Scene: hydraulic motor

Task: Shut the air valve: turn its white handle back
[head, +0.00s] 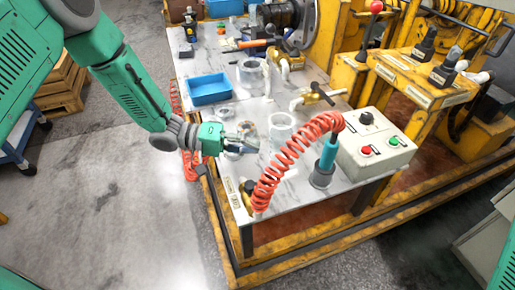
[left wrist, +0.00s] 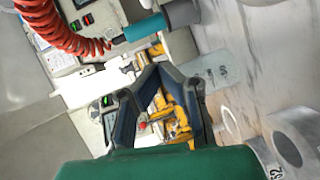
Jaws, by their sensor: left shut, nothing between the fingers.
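The coiled red hose (head: 280,158) comes down to a small yellow-brass fitting (head: 247,187) at the table's front left corner, beside a label plate. This looks like the air valve; I cannot clearly make out its white handle or how it is turned. My left gripper (head: 250,138) is shut and empty above the table, behind and apart from that fitting. In the left wrist view its two dark fingers (left wrist: 160,72) meet at the tips, and the red hose (left wrist: 60,28) shows at upper left. My right gripper is not in view.
A teal-handled tool (head: 328,153) stands in a grey holder beside the control box (head: 375,145).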

